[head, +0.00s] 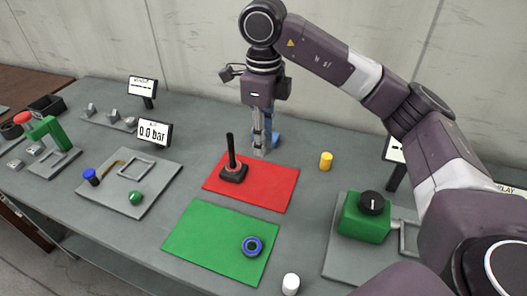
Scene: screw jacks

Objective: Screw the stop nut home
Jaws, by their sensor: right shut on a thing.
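My right gripper (262,143) points straight down at the back edge of the red mat (265,185). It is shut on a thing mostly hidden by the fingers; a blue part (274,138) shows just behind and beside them. A black screw jack (233,172) with an upright black rod stands on the red mat, left of and nearer than the gripper. I cannot tell which thing is the stop nut. My left gripper is not in view.
A yellow cylinder (326,161) stands right of the red mat and a white one (290,284) at the front. A green box with a black knob (372,203) stands right.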

